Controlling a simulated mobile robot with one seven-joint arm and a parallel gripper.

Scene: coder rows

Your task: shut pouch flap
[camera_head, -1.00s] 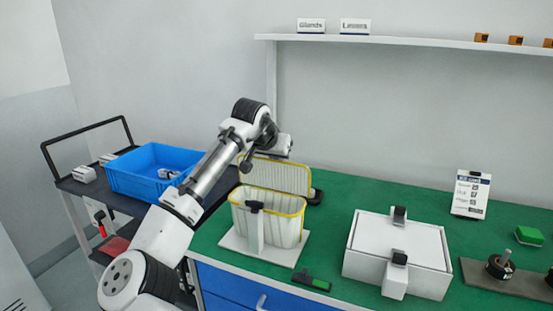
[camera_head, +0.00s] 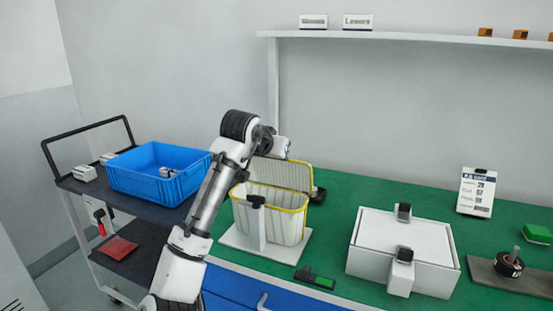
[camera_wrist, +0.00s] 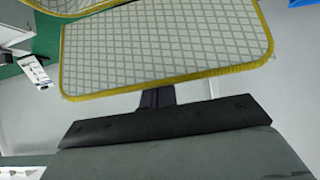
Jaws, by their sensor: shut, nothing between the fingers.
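The pouch (camera_head: 282,223) is a pale ribbed box with a yellow rim, upright on a white base plate (camera_head: 236,240). Its flap (camera_head: 284,174) stands open, raised along the far side. In the wrist view the flap (camera_wrist: 165,50) fills the upper middle, a pale panel with a diamond pattern and yellow edging. My gripper (camera_wrist: 157,97) shows there as dark shut fingers at the flap's yellow edge; I cannot tell whether they touch it. In the head view my wrist is just above the flap's top edge, and the fingers are not clearly seen.
A white post with a black clamp (camera_head: 256,201) stands at the pouch's front. A white box (camera_head: 402,245) with two clamps is to the right. A blue bin (camera_head: 160,185) sits on a cart at left. Green bench (camera_head: 345,190) is clear behind the box.

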